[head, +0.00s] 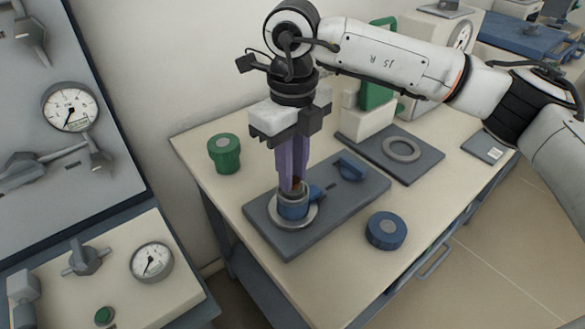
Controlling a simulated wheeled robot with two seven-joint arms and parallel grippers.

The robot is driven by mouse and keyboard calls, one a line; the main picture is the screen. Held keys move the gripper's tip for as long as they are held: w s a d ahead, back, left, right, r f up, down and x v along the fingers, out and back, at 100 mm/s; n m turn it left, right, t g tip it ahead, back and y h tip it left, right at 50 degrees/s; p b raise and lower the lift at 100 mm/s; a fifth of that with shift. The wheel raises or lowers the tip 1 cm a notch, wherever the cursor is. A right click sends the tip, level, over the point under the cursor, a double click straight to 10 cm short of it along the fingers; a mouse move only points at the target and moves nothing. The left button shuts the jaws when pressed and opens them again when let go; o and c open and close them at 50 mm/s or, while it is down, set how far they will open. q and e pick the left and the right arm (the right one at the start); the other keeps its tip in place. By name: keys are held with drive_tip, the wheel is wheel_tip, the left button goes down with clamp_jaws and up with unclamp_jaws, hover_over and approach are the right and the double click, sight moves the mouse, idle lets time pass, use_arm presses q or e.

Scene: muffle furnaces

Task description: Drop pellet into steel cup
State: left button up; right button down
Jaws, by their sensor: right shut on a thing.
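My right gripper (293,183) comes down from above, with its purple fingers pointing straight down. It is shut on a small brown pellet (298,186), mostly hidden by the fingers. The fingertips and pellet are right over the mouth of the steel cup (292,202); I cannot tell whether they reach inside its rim. The cup has a blue band and stands upright on a pale round base on the dark plate (340,215). My left gripper is out of view.
A blue clamp (350,166) is on the same plate. A blue round knob-like piece (385,231) lies to the right, and a green lidded jar (224,153) stands at the left. Behind is a grey plate with a ring (401,149). Gauge panels fill the left side.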

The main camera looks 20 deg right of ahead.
drive_tip(key=c, duration=1.5)
unclamp_jaws()
drive_tip(key=shift+c, duration=0.2)
wheel_tip(320, 180, up, 10)
drive_tip(key=shift+r, duration=0.15)
